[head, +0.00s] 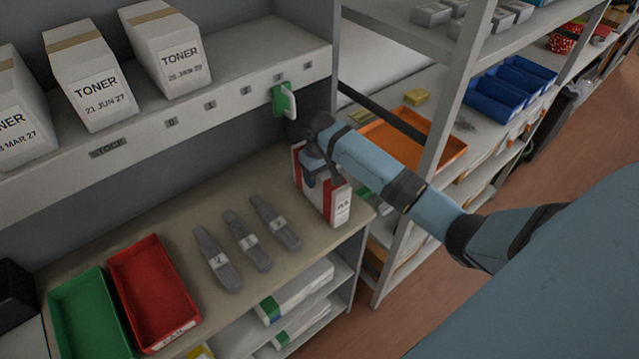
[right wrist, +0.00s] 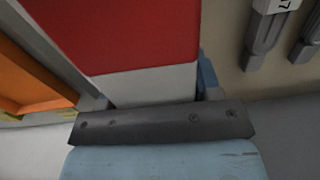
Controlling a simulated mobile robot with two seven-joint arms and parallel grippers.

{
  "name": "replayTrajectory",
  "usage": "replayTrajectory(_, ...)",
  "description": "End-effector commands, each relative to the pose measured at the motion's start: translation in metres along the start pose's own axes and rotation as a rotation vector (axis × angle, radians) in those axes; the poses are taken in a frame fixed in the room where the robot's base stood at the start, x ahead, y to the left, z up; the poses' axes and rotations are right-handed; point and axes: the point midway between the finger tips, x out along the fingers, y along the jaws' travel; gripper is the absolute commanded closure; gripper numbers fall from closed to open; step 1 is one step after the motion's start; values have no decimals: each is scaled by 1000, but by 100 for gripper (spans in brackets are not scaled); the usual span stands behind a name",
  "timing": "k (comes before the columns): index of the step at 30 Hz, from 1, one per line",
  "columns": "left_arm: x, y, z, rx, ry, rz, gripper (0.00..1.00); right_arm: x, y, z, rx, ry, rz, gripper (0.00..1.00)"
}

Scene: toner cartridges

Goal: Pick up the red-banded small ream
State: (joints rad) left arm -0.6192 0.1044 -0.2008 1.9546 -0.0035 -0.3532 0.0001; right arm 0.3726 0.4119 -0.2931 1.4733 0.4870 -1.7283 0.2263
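The red-banded small ream (head: 339,204) is a white block with a red band and an "A5" label. It stands upright near the right end of the brown shelf. My right gripper (head: 313,170) is at its upper part, with a finger along its face. In the right wrist view the ream's red and white surface (right wrist: 130,40) lies between the two fingers of my right gripper (right wrist: 154,95). Both fingers look flush against its sides, so the gripper appears shut on it. My left gripper is not in view.
Grey tools (head: 248,241) lie left of the ream, beyond them a red tray (head: 155,290) and a green tray (head: 90,315). A ledge with toner boxes (head: 165,50) runs above. A shelf upright (head: 447,120) and an orange tray (head: 448,150) are to the right.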

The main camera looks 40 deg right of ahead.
Motion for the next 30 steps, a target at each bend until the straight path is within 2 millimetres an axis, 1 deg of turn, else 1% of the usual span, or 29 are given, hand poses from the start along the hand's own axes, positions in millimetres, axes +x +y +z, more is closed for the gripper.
replayTrajectory(1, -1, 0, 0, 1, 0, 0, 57, 0, 0, 0, 0, 0, 0, 54)
replayTrajectory(7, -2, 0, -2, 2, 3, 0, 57, 0, 0, 0, 0, 0, 0, 100)
replayTrajectory(15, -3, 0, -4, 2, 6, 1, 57, -3, 0, -1, 0, 4, 0, 100)
replayTrajectory(20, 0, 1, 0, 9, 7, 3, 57, -6, 0, 1, 0, 6, 0, 100)
replayTrajectory(22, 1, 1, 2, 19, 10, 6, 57, -11, 1, 3, -1, 6, 0, 100)
replayTrajectory(25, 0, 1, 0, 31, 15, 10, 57, -25, 0, 2, -1, 8, 0, 100)
replayTrajectory(30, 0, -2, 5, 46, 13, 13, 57, -48, 1, 2, 0, 7, 0, 100)
